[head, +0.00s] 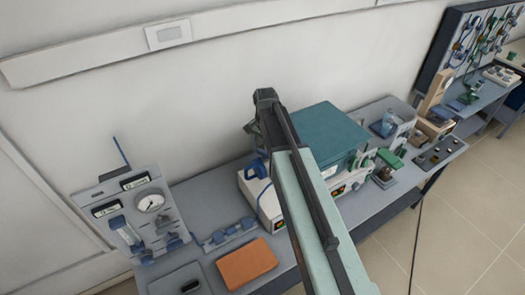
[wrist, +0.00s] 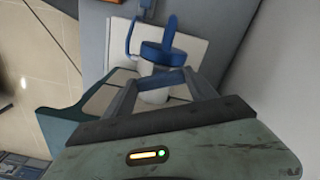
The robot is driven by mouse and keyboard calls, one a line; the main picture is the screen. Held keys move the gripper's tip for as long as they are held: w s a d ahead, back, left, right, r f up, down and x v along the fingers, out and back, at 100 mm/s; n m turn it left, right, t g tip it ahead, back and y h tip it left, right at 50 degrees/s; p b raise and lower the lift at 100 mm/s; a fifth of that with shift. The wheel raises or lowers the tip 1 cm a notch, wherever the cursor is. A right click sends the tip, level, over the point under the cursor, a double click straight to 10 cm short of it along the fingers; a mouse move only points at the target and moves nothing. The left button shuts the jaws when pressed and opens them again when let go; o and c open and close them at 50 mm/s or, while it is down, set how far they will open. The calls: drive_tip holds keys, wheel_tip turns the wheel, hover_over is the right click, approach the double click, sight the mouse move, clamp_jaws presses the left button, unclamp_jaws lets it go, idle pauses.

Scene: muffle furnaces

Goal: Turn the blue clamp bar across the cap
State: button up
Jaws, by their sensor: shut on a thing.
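My gripper (wrist: 163,82) is shut on this bar, one finger at each end. Whether the bar touches the cap cannot be told. In the head view the blue part (head: 256,168) shows at the left end of the white unit; my arm hides the fingertips there.
A teal-topped furnace (head: 325,135) stands right beside the blue part. A gauge panel (head: 135,215), an orange block (head: 247,263) and a blue-grey rack (head: 230,234) are to the left on the grey bench. A wall (head: 120,110) runs close behind.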

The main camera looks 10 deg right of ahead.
sight(265, 152)
drive_tip(key=n, duration=0.6)
drive_tip(key=shift+d, duration=0.1)
drive_tip(key=n, duration=0.6)
drive_tip(key=shift+w, duration=0.1)
drive_tip(key=shift+n, duration=0.4)
drive_tip(key=o, duration=1.4)
drive_tip(key=shift+c, duration=0.2)
drive_tip(key=shift+r, duration=0.15)
wheel_tip(265, 152, up, 8)
drive_tip(key=p, duration=0.8)
drive_tip(key=shift+f, duration=0.2)
drive_tip(key=shift+f, duration=0.1)
